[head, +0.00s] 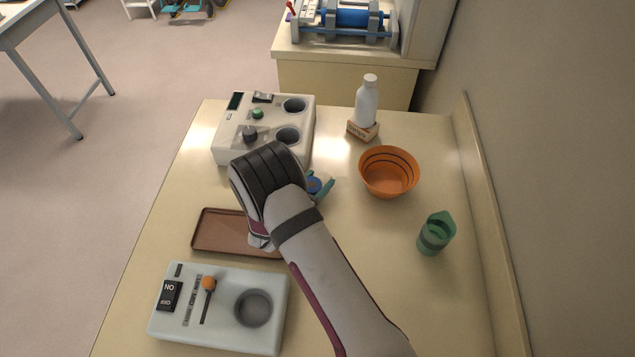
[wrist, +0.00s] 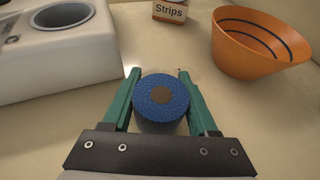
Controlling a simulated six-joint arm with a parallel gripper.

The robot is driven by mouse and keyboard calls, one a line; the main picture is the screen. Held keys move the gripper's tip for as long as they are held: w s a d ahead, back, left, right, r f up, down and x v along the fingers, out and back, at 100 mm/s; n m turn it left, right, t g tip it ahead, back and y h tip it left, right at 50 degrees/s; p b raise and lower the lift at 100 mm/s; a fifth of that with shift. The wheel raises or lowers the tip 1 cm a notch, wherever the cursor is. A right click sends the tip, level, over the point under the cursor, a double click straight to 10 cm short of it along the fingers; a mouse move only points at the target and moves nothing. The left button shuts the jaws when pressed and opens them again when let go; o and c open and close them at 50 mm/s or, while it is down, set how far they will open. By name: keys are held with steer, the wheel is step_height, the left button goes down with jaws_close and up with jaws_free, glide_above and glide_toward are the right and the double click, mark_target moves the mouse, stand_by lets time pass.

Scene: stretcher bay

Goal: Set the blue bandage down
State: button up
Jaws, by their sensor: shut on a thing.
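The blue bandage (wrist: 161,98) is a roll with a brown core, seen end-on in the wrist view. My gripper (wrist: 161,92) has green fingers, one on each side of the roll, and is shut on it. In the head view my gripper (head: 319,187) is at mid-table, mostly hidden by my wrist, and only a bit of the blue bandage (head: 314,185) shows. I cannot tell whether the roll touches the table.
A white device with two wells (head: 222,143) stands behind left. An orange bowl (head: 389,178) is to the right, with a bottle (head: 367,102) on a Strips box (head: 363,130) behind. A brown tray (head: 205,235), a pale device (head: 215,333) and a green cup (head: 435,236) are nearer.

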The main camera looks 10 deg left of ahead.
steer(key=shift+f, duration=0.45)
steer(key=o, duration=1.4)
steer(key=shift+f, duration=0.1)
steer(key=shift+c, duration=0.2)
